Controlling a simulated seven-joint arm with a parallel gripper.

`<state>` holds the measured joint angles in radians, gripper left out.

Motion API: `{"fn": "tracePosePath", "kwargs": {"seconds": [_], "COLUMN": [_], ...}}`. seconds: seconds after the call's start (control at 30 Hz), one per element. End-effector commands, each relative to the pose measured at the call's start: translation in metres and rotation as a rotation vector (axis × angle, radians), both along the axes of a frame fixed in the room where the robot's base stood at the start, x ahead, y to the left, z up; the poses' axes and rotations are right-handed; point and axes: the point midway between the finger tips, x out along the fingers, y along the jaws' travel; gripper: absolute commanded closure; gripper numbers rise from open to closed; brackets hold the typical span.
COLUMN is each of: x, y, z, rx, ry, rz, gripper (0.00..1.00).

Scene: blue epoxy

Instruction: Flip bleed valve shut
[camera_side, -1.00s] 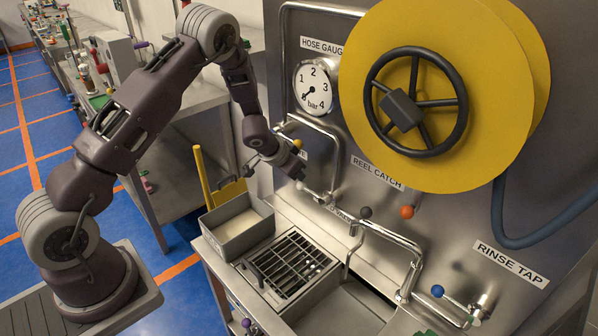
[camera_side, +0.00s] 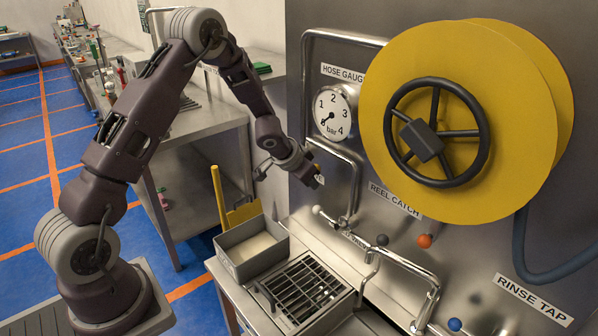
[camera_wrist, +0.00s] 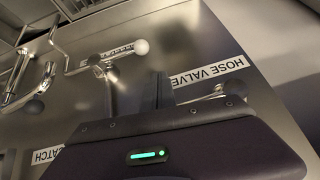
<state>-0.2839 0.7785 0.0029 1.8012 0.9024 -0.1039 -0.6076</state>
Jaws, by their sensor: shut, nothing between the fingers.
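In the side view, a white-knobbed lever (camera_side: 317,210) sits low on the steel panel, its knob pointing left. In the wrist view, a pale-knobbed lever (camera_wrist: 141,46) stands beside a partly hidden label, apparently this same lever; I cannot read the label fully. My gripper (camera_side: 319,181) is above the white knob and apart from it. In the wrist view, my gripper (camera_wrist: 159,82) is shut and empty, between the pale knob and a dark-looking knob (camera_wrist: 236,88) by the HOSE VALVE label (camera_wrist: 212,75). In the side view, the hose valve is hidden behind my gripper.
A yellow reel (camera_side: 460,120) with a black wheel projects at upper right. A grey bin (camera_side: 252,250) and a grate (camera_side: 305,290) are below. A blue knob (camera_side: 455,324) is near the bottom.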

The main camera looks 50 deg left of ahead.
Motion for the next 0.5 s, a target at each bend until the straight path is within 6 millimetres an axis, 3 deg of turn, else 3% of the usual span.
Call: {"fn": "tracePosePath", "kwargs": {"seconds": [0.2,0.5], "x": [-0.029,-0.047], "y": [0.006,0.008], "z": [0.043,0.066], "rx": [-0.001,0.001], "ry": [-0.005,-0.003], "rz": [0.002,-0.001], "gripper": [1.00,1.00]}}
